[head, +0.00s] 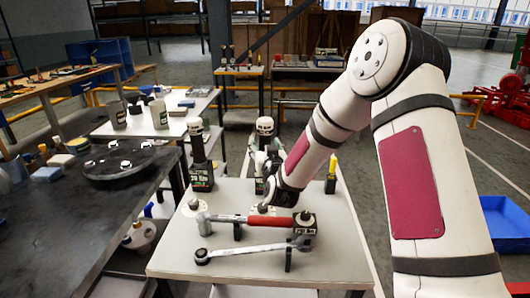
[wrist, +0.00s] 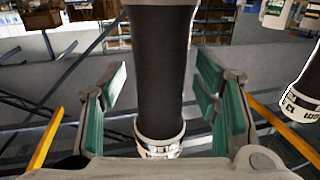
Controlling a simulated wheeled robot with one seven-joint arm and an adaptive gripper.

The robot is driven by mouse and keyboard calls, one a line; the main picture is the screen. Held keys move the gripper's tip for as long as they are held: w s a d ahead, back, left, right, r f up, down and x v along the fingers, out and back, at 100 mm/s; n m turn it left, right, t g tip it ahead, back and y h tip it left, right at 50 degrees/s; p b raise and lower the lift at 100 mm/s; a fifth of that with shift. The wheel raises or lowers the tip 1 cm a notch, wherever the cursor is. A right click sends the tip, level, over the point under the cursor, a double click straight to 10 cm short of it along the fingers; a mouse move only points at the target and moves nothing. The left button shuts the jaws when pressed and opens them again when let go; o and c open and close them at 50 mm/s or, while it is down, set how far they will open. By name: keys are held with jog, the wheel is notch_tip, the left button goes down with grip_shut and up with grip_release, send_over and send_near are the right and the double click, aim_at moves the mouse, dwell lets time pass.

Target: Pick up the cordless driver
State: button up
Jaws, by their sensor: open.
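Two similar upright tools with black bodies and pale tops stand on the light work table (head: 330,262) in the head view. One cordless driver (head: 200,160) stands at the left with a labelled block at its foot. The other driver (head: 265,126) stands further right, partly hidden by my gripper (head: 268,165). In the wrist view a dark cylindrical body (wrist: 160,70) with a pale collar stands between the green-padded fingers of my gripper (wrist: 163,105). The fingers are open, with a visible gap on both sides.
A red-handled torque wrench (head: 262,221) and a steel wrench (head: 245,250) lie on supports at the table's front. A yellow-topped tool (head: 331,172) stands at the right. Another dark body (wrist: 305,90) shows at the wrist view's right edge. A dark bench (head: 60,225) stands left.

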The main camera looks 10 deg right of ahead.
grip_shut()
jog(key=shift+r, duration=0.15)
notch_tip(320, 180, up, 18)
jog(key=shift+f+p, duration=0.1)
jog(key=shift+p, duration=0.85)
jog(key=c, duration=0.9)
grip_release()
grip_shut()
